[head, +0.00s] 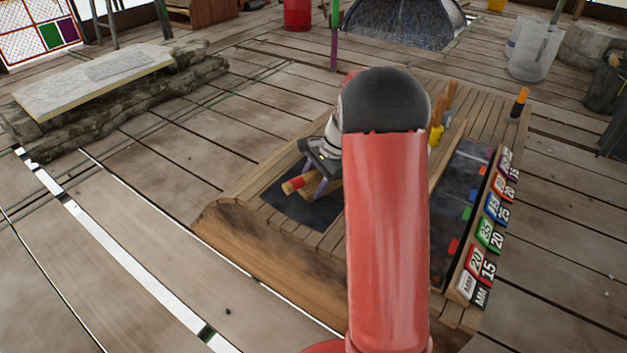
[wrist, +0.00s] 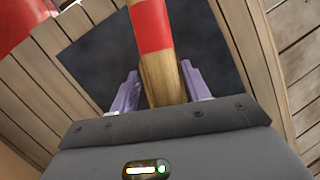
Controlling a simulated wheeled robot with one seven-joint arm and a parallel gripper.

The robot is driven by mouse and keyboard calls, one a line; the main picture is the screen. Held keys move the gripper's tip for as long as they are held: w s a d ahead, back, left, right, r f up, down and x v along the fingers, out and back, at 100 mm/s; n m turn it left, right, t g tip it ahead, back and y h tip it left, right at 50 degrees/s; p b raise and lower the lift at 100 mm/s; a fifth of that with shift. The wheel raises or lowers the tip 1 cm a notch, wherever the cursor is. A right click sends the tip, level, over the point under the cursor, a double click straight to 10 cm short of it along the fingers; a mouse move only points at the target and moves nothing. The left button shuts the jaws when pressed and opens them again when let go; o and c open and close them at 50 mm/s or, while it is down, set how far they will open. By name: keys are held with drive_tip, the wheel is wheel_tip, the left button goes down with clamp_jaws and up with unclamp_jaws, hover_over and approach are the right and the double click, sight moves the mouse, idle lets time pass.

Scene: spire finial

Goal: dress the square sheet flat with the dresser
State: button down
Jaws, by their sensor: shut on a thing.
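My gripper (wrist: 160,92) is shut on the dresser (wrist: 163,75), a wooden bar with a red band, which lies between its two purple fingers in the wrist view. In the head view the dresser (head: 294,185) shows its red end at the left of my gripper (head: 322,188). The dark square sheet (wrist: 90,45) lies on the slatted wooden bench under the dresser. It also shows in the head view (head: 290,208), partly hidden by my arm. I cannot tell whether the dresser touches the sheet.
The slatted bench (head: 240,200) carries a rack of coloured number tags (head: 487,235) on its right. Wooden-handled tools (head: 447,95) and a black and orange post (head: 518,103) stand at the back. A stone slab (head: 95,82) lies at left. Open floor (head: 130,200) lies between.

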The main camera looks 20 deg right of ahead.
sight(311, 173)
drive_tip(key=shift+s+r+p, duration=0.15)
drive_tip(key=shift+r+p, duration=1.65)
drive_tip(key=shift+r, duration=0.35)
drive_tip(key=shift+r, duration=0.1)
